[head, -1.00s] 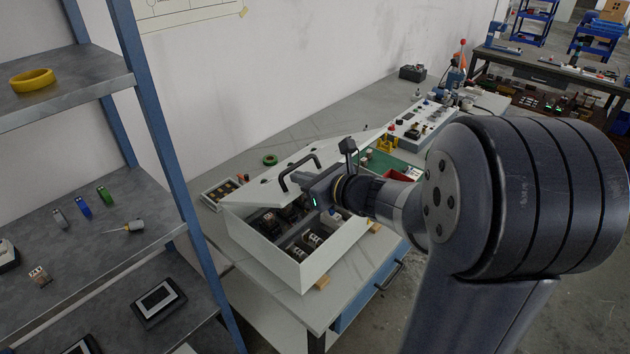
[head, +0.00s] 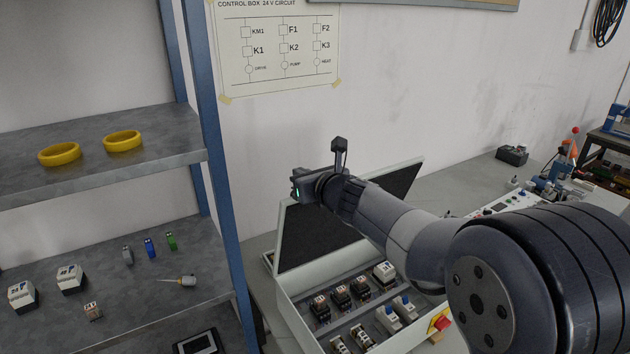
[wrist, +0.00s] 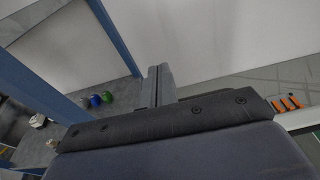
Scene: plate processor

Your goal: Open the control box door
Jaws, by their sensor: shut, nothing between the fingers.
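The control box (head: 293,305) is white and stands on the bench, with relays and breakers showing inside. Its door (head: 308,238) stands raised at the back, with its dark inner face toward me and the box opening uncovered. The door's handle is hidden from view. My gripper (head: 297,186) is at the door's upper left, and my wrist crosses in front of the door's upper part. I cannot tell if it touches the door. In the wrist view the gripper's fingers (wrist: 158,86) are together and empty.
A blue-framed shelf (head: 205,155) stands close at left, with yellow rings (head: 60,154), small parts and a screwdriver (head: 182,281). A circuit chart (head: 280,45) hangs on the wall behind. A control panel (head: 505,205) and a black box (head: 512,155) lie right along the bench.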

